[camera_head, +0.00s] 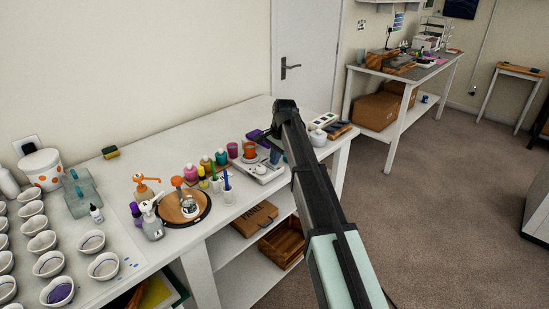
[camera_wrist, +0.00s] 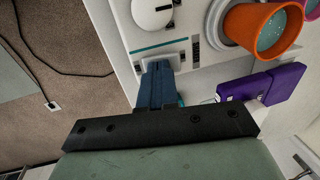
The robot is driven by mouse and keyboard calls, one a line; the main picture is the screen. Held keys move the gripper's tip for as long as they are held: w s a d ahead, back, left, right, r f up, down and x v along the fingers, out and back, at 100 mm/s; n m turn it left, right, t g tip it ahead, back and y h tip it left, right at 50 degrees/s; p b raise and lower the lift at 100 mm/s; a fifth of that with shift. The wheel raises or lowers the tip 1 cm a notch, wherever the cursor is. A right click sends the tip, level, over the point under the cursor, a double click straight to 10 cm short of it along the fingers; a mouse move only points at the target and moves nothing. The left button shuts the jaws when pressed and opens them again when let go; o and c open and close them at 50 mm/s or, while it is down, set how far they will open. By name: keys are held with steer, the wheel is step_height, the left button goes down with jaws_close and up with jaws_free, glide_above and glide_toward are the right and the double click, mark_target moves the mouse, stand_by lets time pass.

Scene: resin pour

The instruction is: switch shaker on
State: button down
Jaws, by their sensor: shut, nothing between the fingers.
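The shaker (camera_head: 268,176) looks like a low white device on the white bench, with an orange cup (camera_head: 250,149) on its round plate. In the wrist view its white top (camera_wrist: 205,20) shows at the top, with a dark switch-like part (camera_wrist: 195,50) and a round white knob (camera_wrist: 152,12). My gripper (camera_wrist: 158,66) has its blue fingers shut and empty, over the near edge of the shaker top. Its fingertips (camera_head: 275,156) also show at the shaker in the head view. Whether they touch the top, I cannot tell. The switch position is too small to read.
Purple boxes (camera_wrist: 262,95) lie beside the shaker. A black cable (camera_wrist: 60,70) runs across the floor.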

steer(key=shift+r, duration=0.1)
step_height(320, 180, up, 14)
steer(key=s+d, duration=0.2)
steer(key=shift+f, duration=0.25)
stand_by(0.3)
steer(key=shift+w+a+r, duration=0.25)
steer(key=shift+w+a, duration=0.15)
steer(key=shift+a, duration=0.1)
steer(key=f, duration=0.4)
steer(key=w+a+f, duration=0.1)
steer(key=f, duration=0.4)
steer(key=w+a+f, duration=0.1)
steer(key=f, duration=0.3)
steer(key=shift+f, duration=0.4)
